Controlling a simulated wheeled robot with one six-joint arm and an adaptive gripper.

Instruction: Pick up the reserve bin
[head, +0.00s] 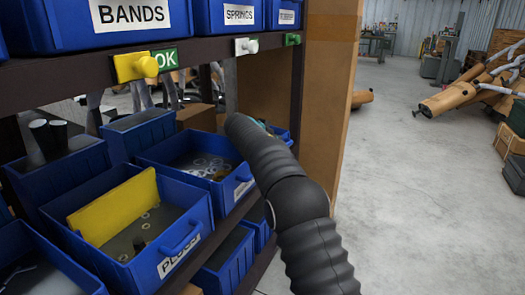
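No bin in the head view is marked as reserve. A blue bin labelled PLUGS (150,268) sits on the middle shelf with a yellow card (115,207) standing in it and only a few small parts on its floor. A second blue bin (62,178) stands directly behind it, partly hidden. To the right is a blue bin with rings (225,205), with another blue bin (140,135) behind it. My arm, in a black ribbed sleeve, reaches up past the right side of the ring bin. My gripper is not visible beyond the sleeve's end.
Bins labelled BANDS (100,40) and SPRINGS (215,25) stand on the shelf above. Its dark edge (70,90) carries a yellow tag (135,66) and a green OK tag (165,59). A brown post (335,95) bounds the rack. Open concrete floor (430,190) lies right.

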